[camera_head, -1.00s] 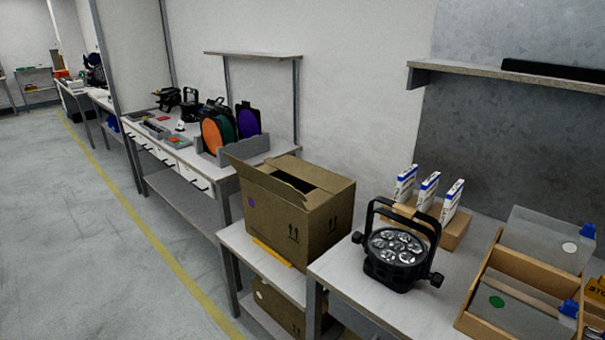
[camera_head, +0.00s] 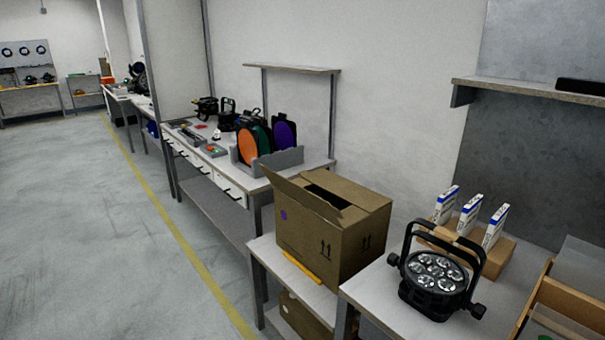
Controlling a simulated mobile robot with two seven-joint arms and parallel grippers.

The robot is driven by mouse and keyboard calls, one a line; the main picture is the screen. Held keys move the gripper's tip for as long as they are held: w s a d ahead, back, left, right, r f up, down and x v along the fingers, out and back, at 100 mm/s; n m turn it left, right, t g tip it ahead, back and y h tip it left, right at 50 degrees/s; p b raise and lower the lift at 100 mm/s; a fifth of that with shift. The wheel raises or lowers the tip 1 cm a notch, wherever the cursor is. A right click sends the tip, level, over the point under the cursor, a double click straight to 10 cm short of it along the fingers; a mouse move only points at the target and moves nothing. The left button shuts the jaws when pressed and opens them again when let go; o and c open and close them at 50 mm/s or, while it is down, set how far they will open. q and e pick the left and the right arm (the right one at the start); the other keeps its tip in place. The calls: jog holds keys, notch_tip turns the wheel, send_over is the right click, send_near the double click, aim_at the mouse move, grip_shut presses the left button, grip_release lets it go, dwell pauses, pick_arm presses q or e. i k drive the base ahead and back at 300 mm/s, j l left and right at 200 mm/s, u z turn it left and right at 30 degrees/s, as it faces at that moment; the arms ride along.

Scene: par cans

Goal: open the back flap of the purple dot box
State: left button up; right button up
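The purple dot box (camera_head: 308,236) is a brown cardboard carton standing on a low white table right of the picture's middle. Its purple dot (camera_head: 284,215) shows on the left side face, and up arrows are printed near the front corner. One flap (camera_head: 306,196) on the left side stands raised and tilted outward. A dark gap shows in the top beside it; the rest of the top looks covered. I cannot clearly tell the back flap from the others. Neither of my grippers is in view.
A black par can (camera_head: 437,272) stands on the white table right of the box, with several small white boxes (camera_head: 469,214) behind it. A bench with coloured discs (camera_head: 254,145) stands behind the box. The grey floor (camera_head: 110,240) at left is clear.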

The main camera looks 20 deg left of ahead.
aim_at(364, 199)
jog(key=i+j+z, duration=0.15)
jog(key=j, duration=0.3)
jog(key=i+j+z, duration=0.1)
jog(key=i+j, duration=0.15)
jog(key=j, duration=0.25)
jog(key=i+j+z, duration=0.15)
jog(key=j, duration=0.35)
jog(key=i+j+z, duration=0.1)
jog(key=j, duration=0.4)
jog(key=i+j+z, duration=0.15)
jog(key=j, duration=0.35)
jog(key=i+j+z, duration=0.1)
jog(key=j, duration=0.45)
jog(key=i+j+z, duration=0.15)
jog(key=j, duration=0.4)
